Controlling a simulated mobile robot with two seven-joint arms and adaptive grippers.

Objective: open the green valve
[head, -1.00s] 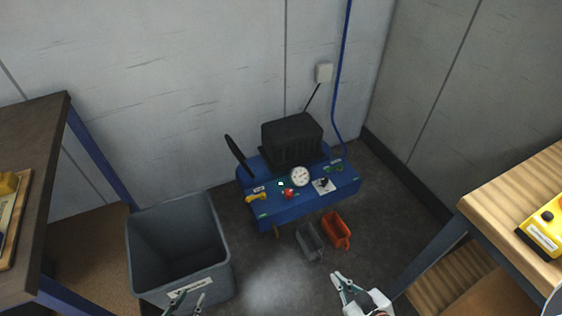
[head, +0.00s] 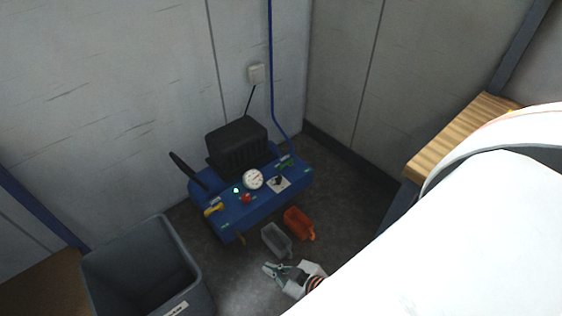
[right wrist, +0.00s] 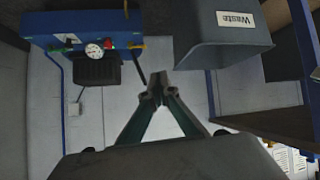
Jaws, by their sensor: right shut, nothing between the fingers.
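The green valve (head: 285,162) is a small handle on top of the blue compressor (head: 262,207), near its right end in the head view. In the right wrist view the compressor (right wrist: 35,22) shows upside down at the upper left. My right gripper (head: 272,270) is low in front of the compressor, apart from the valve. It is shut and empty, and its fingertips (right wrist: 156,88) meet in the right wrist view. My left gripper is not in view.
A grey bin (head: 190,270) labelled "Waste" stands left of my right gripper. A grey scoop-like container (head: 276,240) and an orange one (head: 298,224) are on the floor before the compressor. A wooden table (head: 455,135) is at right. My white arm covers the lower right.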

